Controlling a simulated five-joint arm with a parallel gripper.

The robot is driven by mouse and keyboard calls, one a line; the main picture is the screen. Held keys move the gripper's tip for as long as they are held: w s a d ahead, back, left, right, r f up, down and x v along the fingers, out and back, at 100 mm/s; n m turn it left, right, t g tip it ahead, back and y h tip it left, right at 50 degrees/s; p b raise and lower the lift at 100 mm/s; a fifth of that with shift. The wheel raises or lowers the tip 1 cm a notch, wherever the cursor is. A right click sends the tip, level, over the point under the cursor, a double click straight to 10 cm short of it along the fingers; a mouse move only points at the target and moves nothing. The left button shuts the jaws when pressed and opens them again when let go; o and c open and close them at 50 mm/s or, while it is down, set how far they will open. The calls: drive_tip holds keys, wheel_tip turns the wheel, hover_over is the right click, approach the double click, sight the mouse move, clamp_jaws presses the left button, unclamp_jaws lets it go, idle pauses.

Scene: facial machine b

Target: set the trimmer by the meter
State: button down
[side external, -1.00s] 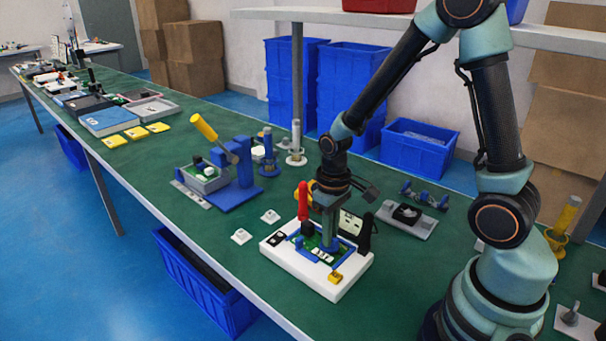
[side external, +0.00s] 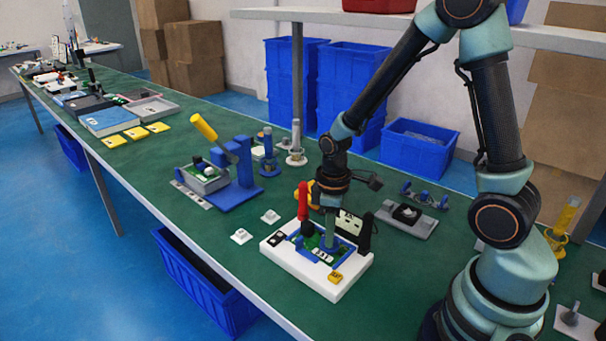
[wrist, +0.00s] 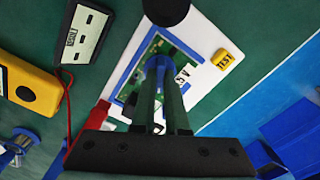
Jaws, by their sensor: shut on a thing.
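My gripper (side external: 330,238) points straight down over the green circuit board (wrist: 138,70) in the white fixture (side external: 318,285). Its fingers are shut on a small round blue part (wrist: 159,62), apparently the trimmer's knob. The fingers hide most of it, and its setting cannot be read. A pale upright display panel with dark marks (wrist: 84,33), apparently the meter's face, stands behind the fixture; its marks are too small to read surely. A yellow device with a black dial (wrist: 28,88) lies beside it, with a red wire near it.
A red probe (side external: 303,203) and a black probe (side external: 366,236) stand upright close around my gripper. A yellow TEST button (side external: 335,277) is at the fixture's front corner. A blue press with a yellow handle (side external: 204,127) stands to the left.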

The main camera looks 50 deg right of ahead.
drive_tip(key=n, duration=0.5)
idle(0.3)
drive_tip(key=shift+n, duration=0.7)
drive_tip(key=c, duration=1)
unclamp_jaws()
drive_tip(key=shift+r, duration=2.5)
